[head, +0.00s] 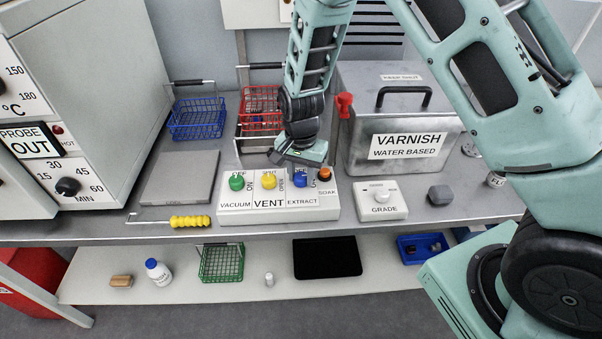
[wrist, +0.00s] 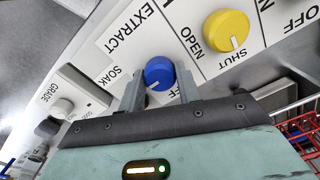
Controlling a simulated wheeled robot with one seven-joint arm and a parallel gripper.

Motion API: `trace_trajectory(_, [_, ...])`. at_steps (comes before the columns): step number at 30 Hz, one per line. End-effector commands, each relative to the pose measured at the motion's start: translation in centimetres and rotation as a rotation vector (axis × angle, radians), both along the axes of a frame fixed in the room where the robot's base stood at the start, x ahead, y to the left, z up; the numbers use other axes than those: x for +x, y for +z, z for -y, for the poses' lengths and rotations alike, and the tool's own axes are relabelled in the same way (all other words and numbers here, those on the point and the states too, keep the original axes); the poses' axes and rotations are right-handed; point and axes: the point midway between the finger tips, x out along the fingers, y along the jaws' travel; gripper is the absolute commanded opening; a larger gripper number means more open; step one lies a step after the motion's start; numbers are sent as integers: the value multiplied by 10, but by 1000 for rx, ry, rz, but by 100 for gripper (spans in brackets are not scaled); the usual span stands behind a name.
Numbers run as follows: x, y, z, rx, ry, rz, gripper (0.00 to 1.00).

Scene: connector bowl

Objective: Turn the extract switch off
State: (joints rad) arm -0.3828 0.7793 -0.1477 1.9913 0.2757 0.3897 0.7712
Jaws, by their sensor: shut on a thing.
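The extract switch is a round blue knob (head: 300,180) on the white control panel (head: 235,211), above the label EXTRACT. In the wrist view the blue knob (wrist: 158,71) sits between the two grey fingers of my gripper (wrist: 160,82), which is shut on it. A short white mark shows on the knob's lower edge there. Part of an OFF label shows beside the right finger; the rest of the label is hidden. In the head view my gripper (head: 301,170) comes down from above and behind the knob, and its fingers are mostly hidden.
A yellow VENT knob (head: 269,180), a green VACUUM knob (head: 236,182) and an orange SOAK button (head: 324,174) are close by. The varnish tank (head: 410,165) stands behind right. A GRADE dial box (head: 380,203) is at right. A yellow-handled tool (head: 190,221) lies at front left.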

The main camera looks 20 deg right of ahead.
Motion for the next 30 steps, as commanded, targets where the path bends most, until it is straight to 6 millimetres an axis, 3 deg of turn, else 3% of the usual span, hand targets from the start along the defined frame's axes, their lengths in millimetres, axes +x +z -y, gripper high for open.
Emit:
trace_trajectory(11, [0,0,0,1,195,1,11])
trace_trajectory(30, [1,1,0,0,799,2,11])
